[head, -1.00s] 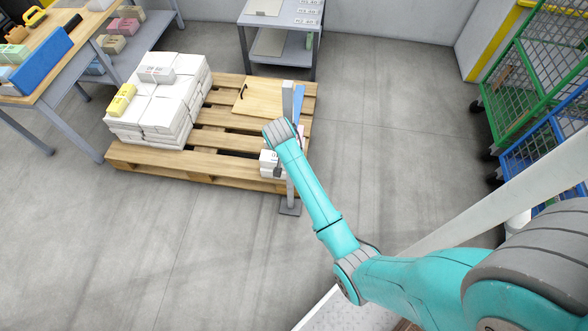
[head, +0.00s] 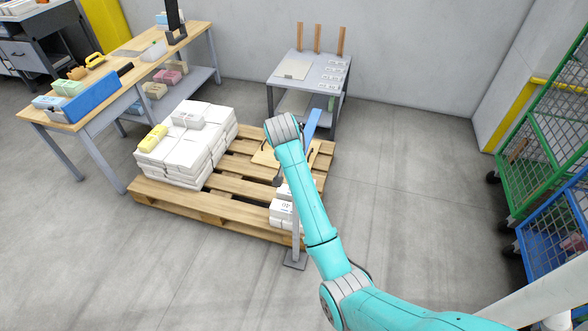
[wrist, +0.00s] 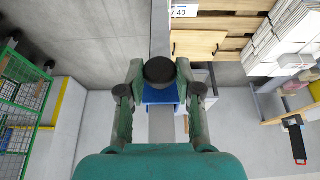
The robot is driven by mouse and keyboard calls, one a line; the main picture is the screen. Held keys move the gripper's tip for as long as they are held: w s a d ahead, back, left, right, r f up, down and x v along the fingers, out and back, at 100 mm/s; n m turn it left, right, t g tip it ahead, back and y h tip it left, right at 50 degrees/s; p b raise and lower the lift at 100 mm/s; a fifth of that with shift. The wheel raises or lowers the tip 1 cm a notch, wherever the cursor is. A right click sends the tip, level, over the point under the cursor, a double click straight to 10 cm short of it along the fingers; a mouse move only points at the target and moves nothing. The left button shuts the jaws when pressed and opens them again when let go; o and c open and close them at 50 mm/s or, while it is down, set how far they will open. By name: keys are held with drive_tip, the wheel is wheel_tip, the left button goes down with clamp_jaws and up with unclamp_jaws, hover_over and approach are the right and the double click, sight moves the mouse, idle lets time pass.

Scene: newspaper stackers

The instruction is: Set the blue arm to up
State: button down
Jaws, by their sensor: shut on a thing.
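The blue arm (head: 313,121) shows in the head view as a slanted strip just right of my wrist, at the top of a grey post. The post (head: 296,238) stands on a flat foot at the pallet's front edge. In the wrist view my gripper (wrist: 160,72) has a finger on each side of a round black knob, shut on it. The blue arm (wrist: 160,97) shows right behind the knob. In the head view my wrist hides the fingers, the knob and the upper post.
A wooden pallet (head: 165,200) behind the post bears stacks of white paper bundles (head: 182,155). A grey table (head: 330,72) stands behind it, a wooden workbench (head: 95,125) at left. Green (head: 545,125) and blue (head: 560,225) mesh carts stand right. Floor between is clear.

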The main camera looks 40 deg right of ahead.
drive_tip(key=shift+w+r, duration=0.1)
drive_tip(key=shift+r, duration=0.15)
drive_tip(key=c, duration=1)
unclamp_jaws()
drive_tip(key=shift+c, duration=0.2)
drive_tip(key=shift+o, duration=1.3)
drive_tip(key=v, duration=0.7)
drive_tip(key=shift+r, duration=0.2)
